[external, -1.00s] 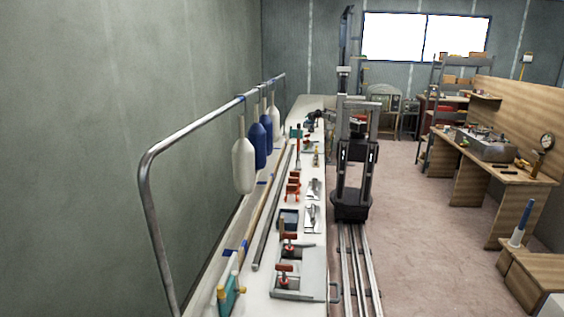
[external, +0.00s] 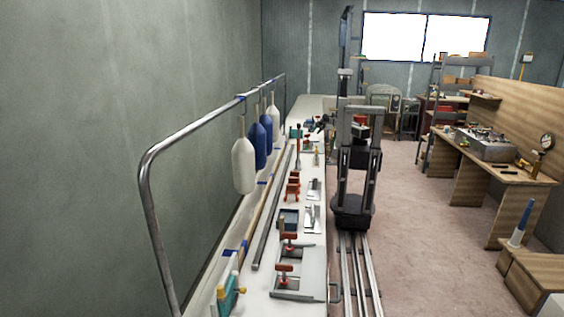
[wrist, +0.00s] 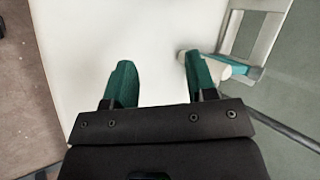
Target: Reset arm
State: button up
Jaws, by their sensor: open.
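My gripper (wrist: 158,82) shows in the wrist view with its two green fingers spread apart and nothing between them. It is above a bare white surface. A pale cylindrical part on a teal and grey fitting (wrist: 240,70) shows just right of the right finger; I cannot tell whether they touch. In the external view my arm is folded close to its column on the rails, and its gripper is too small and hidden to make out there.
White and blue fenders (external: 244,165) hang from a metal rail (external: 190,134). A wooden workbench (external: 500,172) stands at right. The floor between is clear.

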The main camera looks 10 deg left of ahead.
jog(key=d+f+m+t+h+b, duration=0.25)
jog(key=d+f, duration=0.25)
jog(key=d, duration=0.9)
jog(key=w+d+f+m+t+h+b, duration=0.15)
jog(key=d+f+b, duration=0.3)
jog(key=d, duration=0.95)
jog(key=d+f+m+t+h+b, duration=0.25)
jog(key=d+f, duration=0.25)
jog(key=d, duration=1)
notch_tip(320, 180, up, 25)
jog(key=p, duration=2.5)
jog(key=shift+w+a, duration=0.15)
jog(key=shift+g, duration=0.25)
